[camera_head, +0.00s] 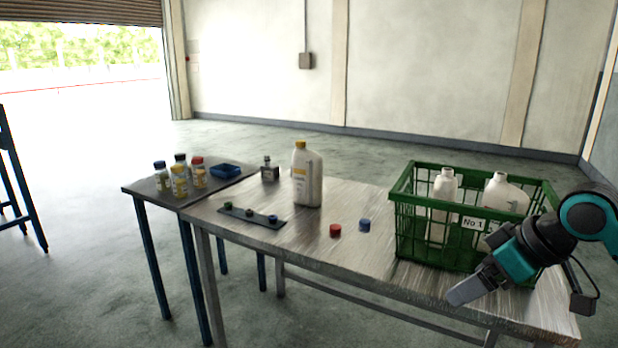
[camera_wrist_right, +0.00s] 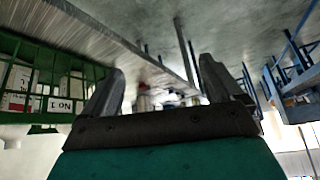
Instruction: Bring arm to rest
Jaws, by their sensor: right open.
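My right arm comes in from the right in the head view, and its gripper (camera_head: 466,291) hangs just in front of the green crate, near the table's front edge. In the right wrist view the two fingers of this gripper (camera_wrist_right: 160,85) stand apart with nothing between them. The green crate (camera_head: 412,253) stands on the right of the metal table (camera_head: 300,245) and holds two white bottles (camera_head: 440,212) without visible caps. The crate also shows in the right wrist view (camera_wrist_right: 50,117) at the left. My left gripper is not in view.
A white bottle with a yellow cap (camera_head: 307,178) stands on the table. A red cap (camera_head: 335,230) and a blue cap (camera_head: 364,225) lie left of the crate. A dark strip (camera_head: 252,216) holds small parts. The side table (camera_head: 150,188) carries several small bottles and a blue tray (camera_head: 225,171).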

